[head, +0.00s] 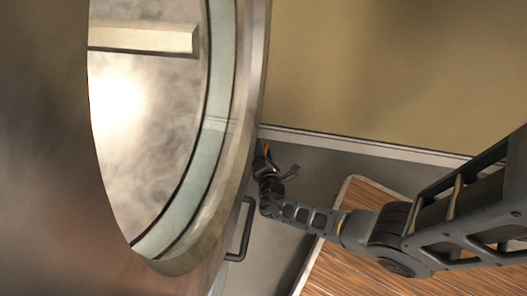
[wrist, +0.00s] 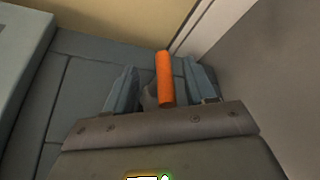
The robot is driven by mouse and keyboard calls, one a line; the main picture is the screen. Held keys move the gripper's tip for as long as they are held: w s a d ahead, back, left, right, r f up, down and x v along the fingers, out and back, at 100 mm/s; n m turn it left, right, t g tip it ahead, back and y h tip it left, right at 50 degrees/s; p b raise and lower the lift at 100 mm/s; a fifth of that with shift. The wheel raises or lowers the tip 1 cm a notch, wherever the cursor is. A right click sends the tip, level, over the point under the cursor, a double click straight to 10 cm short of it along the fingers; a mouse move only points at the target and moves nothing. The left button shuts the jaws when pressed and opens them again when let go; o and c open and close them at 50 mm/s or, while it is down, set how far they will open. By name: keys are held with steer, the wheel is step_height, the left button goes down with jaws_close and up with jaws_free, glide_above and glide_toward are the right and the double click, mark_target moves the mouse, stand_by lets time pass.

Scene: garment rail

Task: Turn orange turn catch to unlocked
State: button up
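The orange turn catch (wrist: 165,78) is a bright cylindrical bar, standing nearly upright in the wrist view. My gripper (wrist: 162,88) is open, with one blue-grey finger to the left of the catch and one to the right. Gaps show between the catch and both fingers, so it is not clamped. A grey piece sits beside the catch's lower left. The catch's lower end and mount are hidden behind the gripper body. In the head view only a small orange sliver (head: 266,149) shows at my gripper (head: 263,156), beside the rim of the large metal door.
A large metal door or panel (head: 40,150) with a round glazed opening fills the left of the head view. A dark bar handle (head: 243,230) is below my gripper. A wood-slatted surface (head: 350,260) lies at lower right. Grey floor and a tan wall (head: 370,70) are behind.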

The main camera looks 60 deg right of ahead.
steer(key=shift+s+f, duration=0.15)
jaws_close()
